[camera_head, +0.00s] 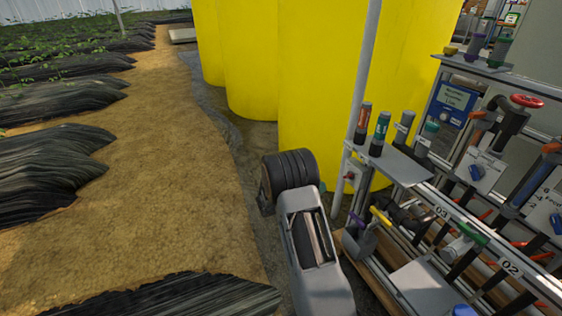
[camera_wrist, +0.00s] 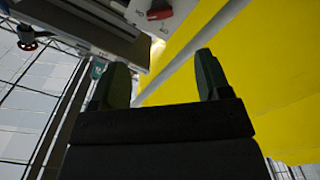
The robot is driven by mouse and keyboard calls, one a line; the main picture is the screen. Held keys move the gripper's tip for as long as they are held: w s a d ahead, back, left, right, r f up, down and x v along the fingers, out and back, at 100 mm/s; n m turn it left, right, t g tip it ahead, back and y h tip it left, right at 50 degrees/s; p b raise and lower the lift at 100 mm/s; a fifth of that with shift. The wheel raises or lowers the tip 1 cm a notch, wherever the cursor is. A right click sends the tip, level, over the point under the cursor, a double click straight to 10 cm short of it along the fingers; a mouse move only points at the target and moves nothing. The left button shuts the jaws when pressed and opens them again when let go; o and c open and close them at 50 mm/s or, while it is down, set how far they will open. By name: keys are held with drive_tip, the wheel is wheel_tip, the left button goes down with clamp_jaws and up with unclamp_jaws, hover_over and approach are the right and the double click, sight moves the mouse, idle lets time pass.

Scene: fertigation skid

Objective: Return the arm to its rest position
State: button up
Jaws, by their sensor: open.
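My gripper (camera_wrist: 160,78) shows in the wrist view with its two dark green fingers apart. Nothing is between them. In the head view my grey and black arm (camera_head: 317,255) reaches forward at the lower middle, left of the skid rack. The fingers cannot be made out there. The wrist view looks past the fingers at a yellow tank (camera_wrist: 262,75) on the right and at part of the skid in the upper left. I see no contact between the fingers and anything.
Tall yellow tanks (camera_head: 325,90) stand beyond my arm. A grey upright pole (camera_head: 358,85) and the skid rack (camera_head: 400,165), with valves, handles and bottles, stand close on the right. A bare soil path (camera_head: 165,150) lies open on the left, beside black-covered plant rows (camera_head: 45,175).

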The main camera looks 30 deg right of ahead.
drive_tip(key=shift+r, duration=0.15)
drive_tip(key=s+a+r+n+t+y+p, duration=0.1)
drive_tip(key=s+a+r+n+y+p, duration=0.2)
drive_tip(key=s+a+r+y+p, duration=0.3)
drive_tip(key=s+a+r+n+t+y+p, duration=0.2)
drive_tip(key=s+a+r+y+p, duration=0.3)
drive_tip(key=a+r+p, duration=0.6)
drive_tip(key=s+a+r+n+t+y+p, duration=0.1)
drive_tip(key=s+a+r+n+y+p, duration=0.4)
drive_tip(key=r+p, duration=1.6)
drive_tip(key=s+a+r+y, duration=0.1)
drive_tip(key=a+r, duration=0.3)
drive_tip(key=r, duration=0.8)
drive_tip(key=shift+s+a+t+y+p, duration=0.3)
drive_tip(key=shift+s+a+y+p, duration=0.05)
drive_tip(key=shift+y, duration=0.15)
drive_tip(key=shift+a, duration=0.15)
drive_tip(key=shift+c, duration=0.4)
